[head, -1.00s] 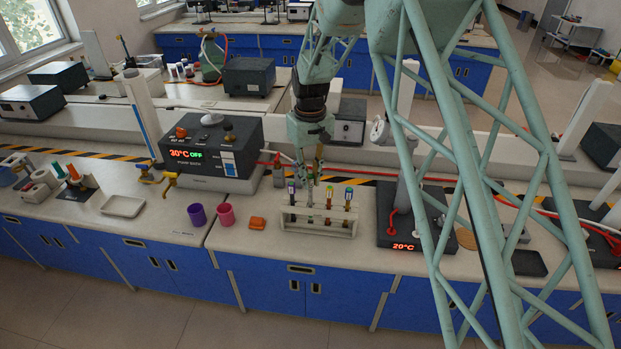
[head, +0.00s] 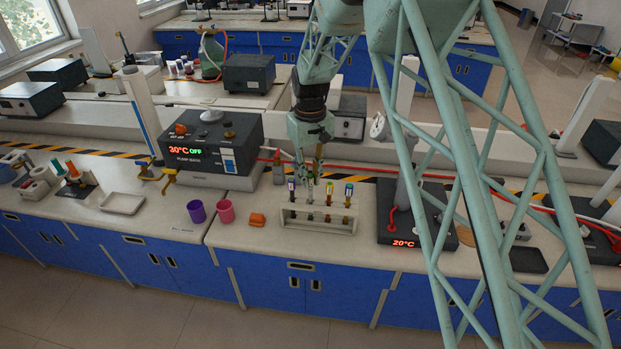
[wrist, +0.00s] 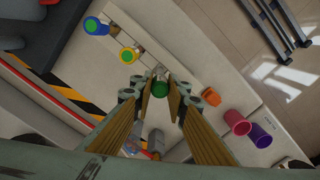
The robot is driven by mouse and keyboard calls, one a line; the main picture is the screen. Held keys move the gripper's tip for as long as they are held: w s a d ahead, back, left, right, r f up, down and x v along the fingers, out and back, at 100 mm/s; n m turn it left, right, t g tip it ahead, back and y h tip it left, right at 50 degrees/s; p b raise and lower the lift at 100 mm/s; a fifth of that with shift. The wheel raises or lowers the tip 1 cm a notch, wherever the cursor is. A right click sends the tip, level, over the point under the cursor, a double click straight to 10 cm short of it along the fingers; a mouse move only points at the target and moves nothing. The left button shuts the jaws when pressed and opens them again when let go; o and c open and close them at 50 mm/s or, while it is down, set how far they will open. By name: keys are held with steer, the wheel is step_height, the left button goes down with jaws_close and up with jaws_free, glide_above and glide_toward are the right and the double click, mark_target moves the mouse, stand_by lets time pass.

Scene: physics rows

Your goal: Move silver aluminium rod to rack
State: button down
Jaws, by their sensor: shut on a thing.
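The white rack (head: 318,228) stands near the front edge of the bench in the head view, with several colour-topped pieces upright in it. My gripper (head: 309,178) is just above its left half, pointing down. In the wrist view my gripper (wrist: 159,92) is shut on a slim upright piece between its fingertips, with a round green end facing the camera. In the head view a silvery length, seemingly the aluminium rod (head: 310,188), shows below the fingers and over the rack. Its lower end is hard to make out, so I cannot tell how far it sits in a slot.
A pink cup (head: 226,211), a purple cup (head: 196,212) and an orange piece (head: 257,219) lie left of the rack. A dark hot plate (head: 404,243) reading 20 °C stands to its right. The pump bath (head: 212,150) is behind left.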

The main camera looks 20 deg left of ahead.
steer(key=shift+f+b, duration=0.5)
steer(key=shift+f, duration=0.65)
steer(key=c, duration=2.1)
jaws_free()
steer(key=shift+r+p, duration=1.35)
steer(key=shift+r, duration=2.15)
steer(key=shift+d+r, duration=0.1)
